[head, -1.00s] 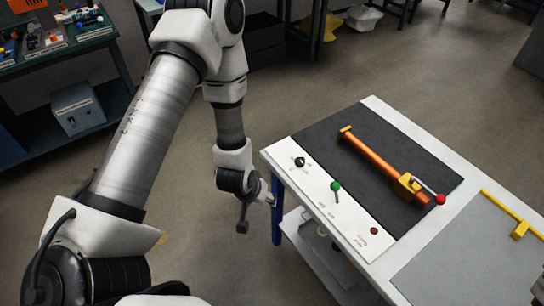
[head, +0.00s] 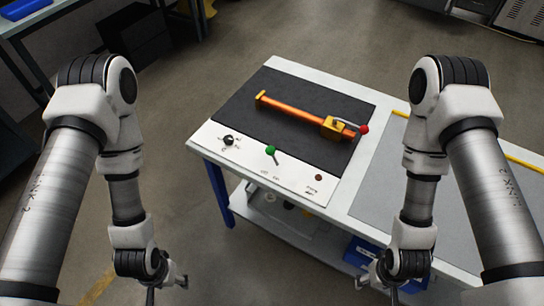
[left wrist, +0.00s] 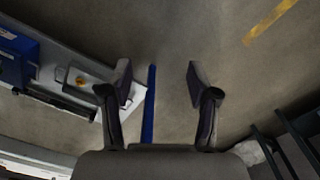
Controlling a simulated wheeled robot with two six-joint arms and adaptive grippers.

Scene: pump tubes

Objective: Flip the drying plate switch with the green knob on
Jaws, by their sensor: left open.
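The switch with the green knob (head: 270,150) stands on the white panel (head: 293,180) along the near edge of the dark drying plate (head: 238,106). Its short lever tilts, with the knob toward the upper left. My left gripper (head: 178,280) hangs below and left of the table, well apart from the switch. In the left wrist view my left gripper (left wrist: 158,78) is open with nothing between its fingers. My right gripper (head: 364,281) is low at the right, near the table's front; its fingers are too small to read.
A black knob (head: 228,140) is left of the green one, and a dark red button (head: 318,177) is right. An orange tube (head: 291,109) with a yellow clamp (head: 333,127) and red ball (head: 364,129) lies on the plate. A grey mat (head: 395,205) is at right.

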